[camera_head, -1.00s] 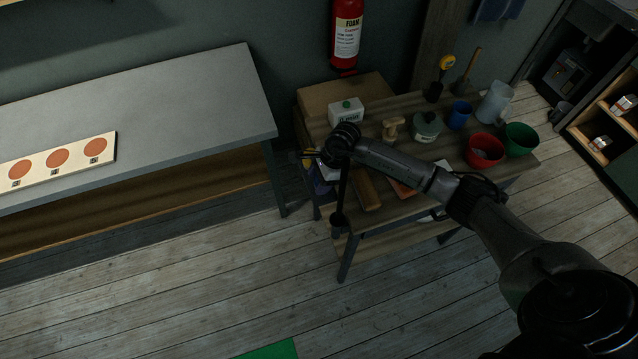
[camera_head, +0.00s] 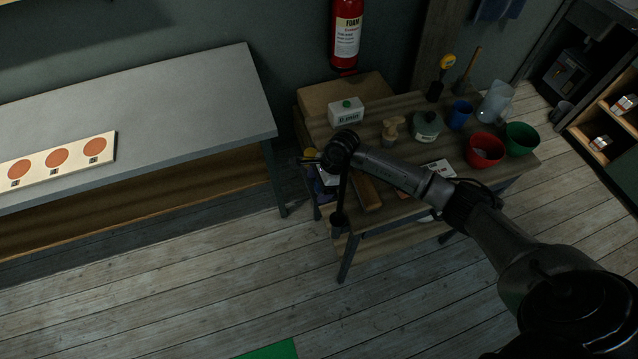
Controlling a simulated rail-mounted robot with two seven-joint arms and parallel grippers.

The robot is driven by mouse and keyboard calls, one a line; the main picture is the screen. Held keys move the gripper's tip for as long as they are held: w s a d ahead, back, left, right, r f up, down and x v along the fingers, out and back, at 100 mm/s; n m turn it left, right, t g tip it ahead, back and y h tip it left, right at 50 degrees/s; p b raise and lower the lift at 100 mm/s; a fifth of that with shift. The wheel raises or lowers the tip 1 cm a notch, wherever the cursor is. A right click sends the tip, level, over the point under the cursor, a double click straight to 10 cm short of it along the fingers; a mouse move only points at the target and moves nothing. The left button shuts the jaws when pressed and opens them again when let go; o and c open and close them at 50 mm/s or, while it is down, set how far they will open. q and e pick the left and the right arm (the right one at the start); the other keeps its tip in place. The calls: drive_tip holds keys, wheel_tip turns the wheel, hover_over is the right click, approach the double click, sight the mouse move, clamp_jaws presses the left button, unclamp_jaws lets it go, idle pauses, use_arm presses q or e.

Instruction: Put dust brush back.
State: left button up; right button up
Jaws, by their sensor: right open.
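A long brown wooden block-like thing (camera_head: 367,193), which may be the dust brush, lies on the table just right of the wrist, partly hidden by my arm. A wooden-handled tool (camera_head: 470,65) stands upright at the back right of the table and could also be a brush. I cannot tell which is the dust brush. My left gripper is out of view.
A white box (camera_head: 347,112), a lidded jar (camera_head: 426,125), a blue cup (camera_head: 460,115), a red bowl (camera_head: 485,150) and a green bowl (camera_head: 521,138) crowd the table. A grey workbench (camera_head: 160,110) at left is mostly clear, with a board (camera_head: 75,155) near its front edge.

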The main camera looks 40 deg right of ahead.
drive_tip(key=shift+r, duration=0.25)
drive_tip(key=v, duration=1.1)
drive_tip(key=shift+d+r+p, duration=0.2)
drive_tip(key=shift+r+p, duration=0.1)
drive_tip(key=shift+p, duration=0.1)
